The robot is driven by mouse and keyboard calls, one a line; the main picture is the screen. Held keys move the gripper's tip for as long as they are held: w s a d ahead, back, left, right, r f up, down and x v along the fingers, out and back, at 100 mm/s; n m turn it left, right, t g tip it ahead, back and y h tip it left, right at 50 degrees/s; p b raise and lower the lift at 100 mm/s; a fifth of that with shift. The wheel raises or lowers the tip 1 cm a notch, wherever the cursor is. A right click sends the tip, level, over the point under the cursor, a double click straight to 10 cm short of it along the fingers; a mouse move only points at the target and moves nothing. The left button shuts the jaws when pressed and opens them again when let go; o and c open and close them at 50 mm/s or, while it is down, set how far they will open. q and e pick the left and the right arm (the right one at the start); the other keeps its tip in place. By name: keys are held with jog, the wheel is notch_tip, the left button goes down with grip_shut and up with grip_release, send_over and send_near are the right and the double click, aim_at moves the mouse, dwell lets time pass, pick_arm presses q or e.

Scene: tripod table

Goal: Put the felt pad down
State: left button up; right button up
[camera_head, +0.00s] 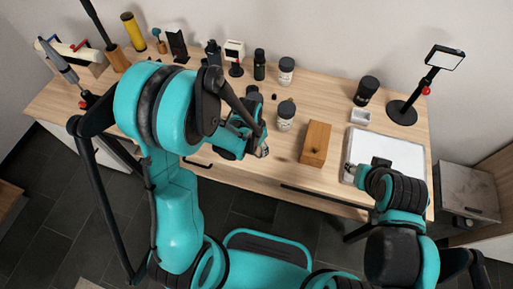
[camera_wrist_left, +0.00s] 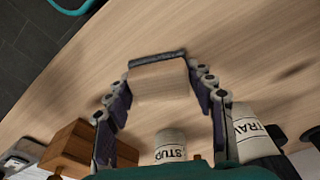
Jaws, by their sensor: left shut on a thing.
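The felt pad (camera_wrist_left: 158,80) is a pale wood-coloured block with a dark grey felt strip along its far edge. My left gripper (camera_wrist_left: 163,85) is shut on it, one finger on each side, in the left wrist view. The tabletop lies behind the pad; I cannot tell whether they touch. In the head view my left gripper (camera_head: 259,150) is over the front part of the wooden table (camera_head: 335,100), left of a wooden box, and the pad is mostly hidden. My right gripper (camera_head: 352,173) is at the white tray (camera_head: 400,152); its fingers are too small to read.
The wooden box (camera_head: 316,144) and a white labelled jar (camera_head: 286,115) stand close to my left gripper. More jars, including a dark one (camera_head: 367,90), stand farther back. A black lamp stand (camera_head: 402,112) is at the right.

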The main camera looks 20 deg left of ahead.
pick_arm(q)
jog(key=shift+r, duration=0.1)
jog(key=shift+s+f+b, duration=0.1)
jog(key=shift+f+b, duration=0.2)
jog(key=shift+b, duration=0.05)
jog(key=o, duration=1.6)
jog(key=shift+c, duration=0.2)
jog(key=shift+r, duration=0.1)
